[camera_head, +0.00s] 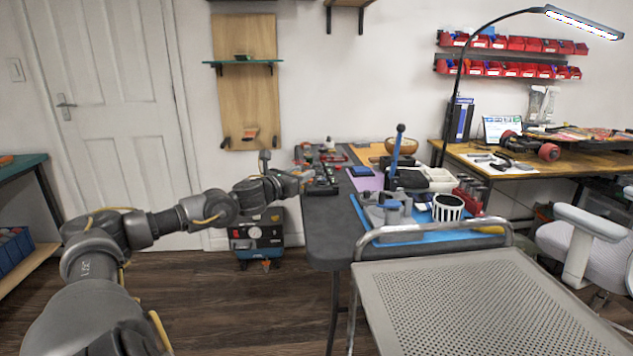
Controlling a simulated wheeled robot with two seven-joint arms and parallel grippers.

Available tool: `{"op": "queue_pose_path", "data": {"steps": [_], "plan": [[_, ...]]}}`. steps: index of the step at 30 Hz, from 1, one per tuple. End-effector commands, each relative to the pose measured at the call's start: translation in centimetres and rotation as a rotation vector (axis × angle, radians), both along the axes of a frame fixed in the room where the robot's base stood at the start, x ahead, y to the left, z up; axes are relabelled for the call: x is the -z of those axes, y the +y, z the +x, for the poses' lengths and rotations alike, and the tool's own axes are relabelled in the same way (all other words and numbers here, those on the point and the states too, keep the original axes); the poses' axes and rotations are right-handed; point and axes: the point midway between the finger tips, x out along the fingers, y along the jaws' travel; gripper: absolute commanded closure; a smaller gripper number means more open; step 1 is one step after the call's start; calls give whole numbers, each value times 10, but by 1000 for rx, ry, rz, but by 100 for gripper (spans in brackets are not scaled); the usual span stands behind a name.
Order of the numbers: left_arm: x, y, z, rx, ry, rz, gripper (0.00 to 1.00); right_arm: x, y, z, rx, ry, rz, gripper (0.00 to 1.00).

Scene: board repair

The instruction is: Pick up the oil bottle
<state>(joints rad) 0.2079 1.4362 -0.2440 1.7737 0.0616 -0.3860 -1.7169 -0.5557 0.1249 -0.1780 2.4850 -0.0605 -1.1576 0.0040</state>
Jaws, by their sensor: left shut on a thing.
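My left arm reaches from the lower left to the left end of the dark table. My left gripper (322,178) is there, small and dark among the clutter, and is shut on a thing. A small bottle with a pale top, apparently the oil bottle (330,145), shows at the fingers. Its lower part is hidden, and the fine contact is too small to see. My right gripper is not in view.
The dark table (327,228) holds a blue mat, a white slotted cup (447,208), a blue-handled tool (397,150) and a wooden bowl (401,146). A perforated metal cart (480,300) stands in front. A white armchair (590,235) is at right.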

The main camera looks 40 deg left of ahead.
Motion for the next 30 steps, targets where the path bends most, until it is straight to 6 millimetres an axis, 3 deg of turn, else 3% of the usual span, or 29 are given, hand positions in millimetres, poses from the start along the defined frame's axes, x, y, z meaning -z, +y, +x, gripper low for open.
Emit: {"op": "queue_pose_path", "data": {"steps": [10, 23, 26, 30], "plan": [[-11, 6, -23, 2, 2, 5, 88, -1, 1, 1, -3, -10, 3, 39], [-14, 7, -29, 6, -2, -2, 88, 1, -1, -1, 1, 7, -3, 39], [-6, 1, -28, 20, -1, -6, 88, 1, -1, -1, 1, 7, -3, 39], [25, -28, -25, 88, -1, -14, 88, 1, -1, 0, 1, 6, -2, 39]]}}
